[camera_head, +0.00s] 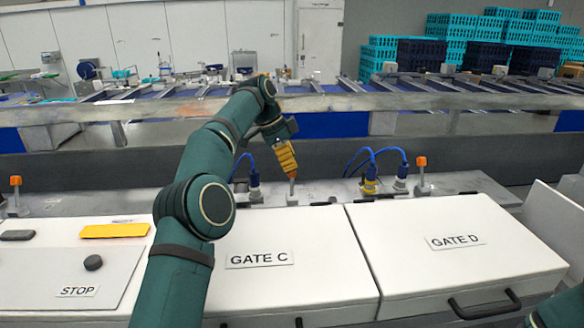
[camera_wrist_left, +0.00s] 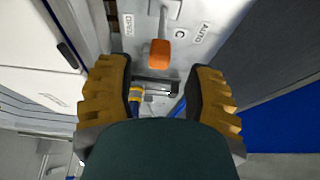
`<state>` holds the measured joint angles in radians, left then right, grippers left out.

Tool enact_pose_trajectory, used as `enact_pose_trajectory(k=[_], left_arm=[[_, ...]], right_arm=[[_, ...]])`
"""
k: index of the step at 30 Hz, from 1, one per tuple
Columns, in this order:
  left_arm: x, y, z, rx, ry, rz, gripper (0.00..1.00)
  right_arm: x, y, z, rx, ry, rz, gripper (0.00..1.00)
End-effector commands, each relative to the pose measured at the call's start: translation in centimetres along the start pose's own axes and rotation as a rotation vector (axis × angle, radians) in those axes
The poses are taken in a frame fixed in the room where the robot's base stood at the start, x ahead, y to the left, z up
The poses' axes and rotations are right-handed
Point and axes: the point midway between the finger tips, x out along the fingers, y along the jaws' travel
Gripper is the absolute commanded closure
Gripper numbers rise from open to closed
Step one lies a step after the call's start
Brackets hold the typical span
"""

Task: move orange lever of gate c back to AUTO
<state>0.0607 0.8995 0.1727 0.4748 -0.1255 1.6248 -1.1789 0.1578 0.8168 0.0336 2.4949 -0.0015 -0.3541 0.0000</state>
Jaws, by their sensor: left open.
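The gate C lever has an orange cap (camera_wrist_left: 159,53) on a grey stem, seen in the left wrist view between the OPEN label (camera_wrist_left: 129,25) and the AUTO label (camera_wrist_left: 203,33). The cap looks slightly nearer the OPEN side; the exact tilt is hard to tell. My left gripper (camera_wrist_left: 162,82) is open, with its yellow fingers on either side of the cap's line and a gap on both sides. In the head view my left gripper (camera_head: 288,166) points down over the lever stem (camera_head: 292,187) behind the GATE C cover (camera_head: 300,275), mostly hiding the cap.
Blue cables and connectors (camera_head: 370,183) stand to the right of the lever. Other orange-capped levers stand at the right (camera_head: 422,163) and far left (camera_head: 15,182). The GATE D cover (camera_head: 450,265) is at the right. A conveyor rail (camera_head: 400,102) runs behind.

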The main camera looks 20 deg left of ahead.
Motion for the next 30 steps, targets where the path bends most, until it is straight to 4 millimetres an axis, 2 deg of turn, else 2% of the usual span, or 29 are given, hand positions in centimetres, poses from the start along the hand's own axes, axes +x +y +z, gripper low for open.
enact_pose_trajectory(k=[15, 26, 30], left_arm=[[-2.1, 0.1, 0.1, 0.000, -0.001, 0.002, 0.47], [-3.0, 0.1, 2.2, -0.001, -0.002, 0.003, 0.47], [-4.1, 0.0, 4.9, -0.005, -0.002, 0.002, 0.47]], right_arm=[[0.0, 0.0, 0.0, 0.000, 0.000, 0.000, 1.00], [0.0, 0.0, 0.0, 0.000, 0.000, 0.000, 1.00], [0.0, 0.0, 0.0, 0.000, 0.000, 0.000, 1.00]])
